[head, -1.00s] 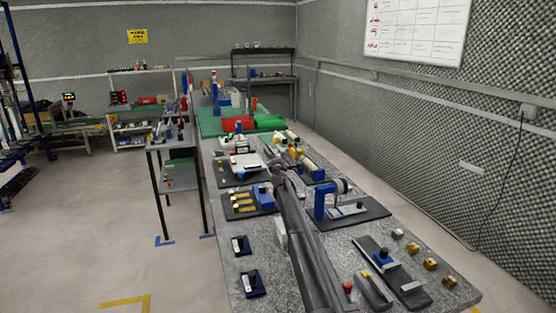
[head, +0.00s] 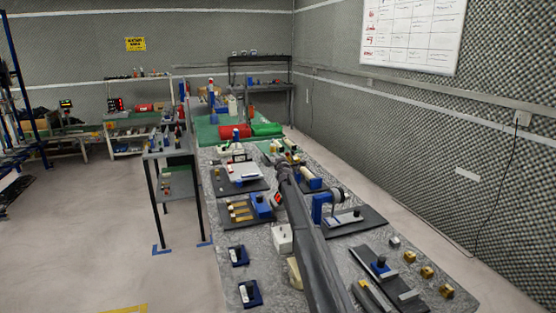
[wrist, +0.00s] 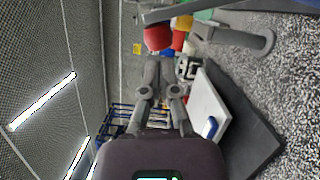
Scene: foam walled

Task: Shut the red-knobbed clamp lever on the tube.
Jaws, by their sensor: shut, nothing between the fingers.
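In the wrist view a round red knob (wrist: 157,38) shows just beyond my fingertips, close to a dark grey bar (wrist: 185,12). I cannot tell whether the fingers touch the knob. My gripper (wrist: 160,62) is shut and empty. A grey round-ended bar (wrist: 240,37) lies to the right of the knob; I cannot tell whether it belongs to the clamp. In the head view my gripper (head: 286,170) is over the middle of the bench, small and unclear, and my arm covers much of what lies there. The clamp's tube cannot be made out clearly.
A white plate (wrist: 207,108) on a dark mat lies right of my gripper in the wrist view. In the head view a blue stand (head: 319,208) is close right of my arm, and a white block (head: 282,239) close left.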

